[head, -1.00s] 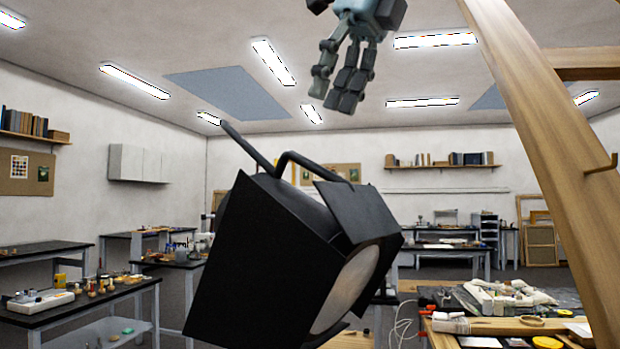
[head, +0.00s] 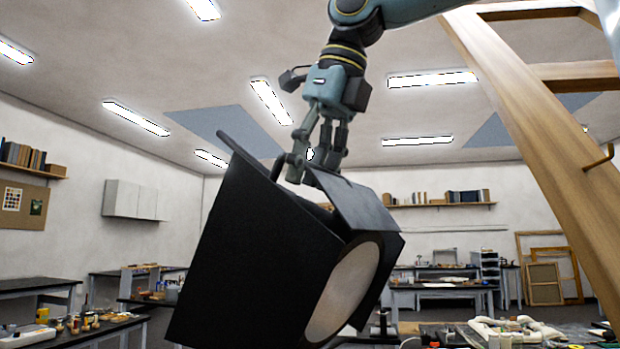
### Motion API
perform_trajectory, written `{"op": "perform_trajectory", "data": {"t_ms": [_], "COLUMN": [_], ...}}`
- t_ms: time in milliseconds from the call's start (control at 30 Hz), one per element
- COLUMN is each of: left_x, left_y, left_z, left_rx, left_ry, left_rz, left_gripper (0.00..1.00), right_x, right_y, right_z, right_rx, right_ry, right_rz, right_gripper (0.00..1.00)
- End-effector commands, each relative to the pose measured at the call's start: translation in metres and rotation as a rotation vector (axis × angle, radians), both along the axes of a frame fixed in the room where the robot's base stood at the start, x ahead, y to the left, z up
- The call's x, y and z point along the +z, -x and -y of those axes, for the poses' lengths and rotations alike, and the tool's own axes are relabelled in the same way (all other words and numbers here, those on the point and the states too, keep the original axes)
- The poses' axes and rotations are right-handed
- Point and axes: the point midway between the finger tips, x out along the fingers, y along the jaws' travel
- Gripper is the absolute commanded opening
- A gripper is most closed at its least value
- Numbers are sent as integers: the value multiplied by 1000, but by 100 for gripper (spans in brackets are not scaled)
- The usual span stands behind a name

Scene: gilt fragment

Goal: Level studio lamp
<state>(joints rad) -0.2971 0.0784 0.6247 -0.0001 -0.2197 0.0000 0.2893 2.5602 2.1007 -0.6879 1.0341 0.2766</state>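A black studio lamp (head: 240,255) with barn-door flaps fills the middle of the head view, close to me. It is tilted, with its pale round front (head: 343,292) facing down and to the right. A dark bar sticks up at its upper left. My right gripper (head: 312,170) reaches down from above, its fingers at the handle on top of the lamp. The fingers and the upper flap hide most of the handle, so I cannot tell whether they grip it. My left gripper is not in view.
A cluttered worktable (head: 430,335) lies low behind the lamp. Benches with small items (head: 80,335) stand at the left. The space above and left of the lamp is clear.

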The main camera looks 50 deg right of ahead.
Motion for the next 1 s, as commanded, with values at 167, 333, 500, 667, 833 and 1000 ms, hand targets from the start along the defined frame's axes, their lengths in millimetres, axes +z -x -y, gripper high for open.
{"op": "perform_trajectory", "data": {"t_ms": [167,333,500,667,833,1000], "left_x": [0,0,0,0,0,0], "left_y": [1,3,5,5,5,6], "left_z": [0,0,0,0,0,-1], "left_rx": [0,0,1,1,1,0], "left_ry": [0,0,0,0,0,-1], "left_rz": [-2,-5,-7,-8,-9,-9], "left_gripper": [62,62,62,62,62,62], "right_x": [0,0,0,0,1,1], "right_y": [0,0,0,0,0,0], "right_z": [0,0,0,0,0,0], "right_rx": [0,0,0,-1,-1,-2], "right_ry": [0,0,0,-1,-1,-1], "right_rz": [0,0,0,-1,0,2], "right_gripper": [36,19,0,0,0,0]}}
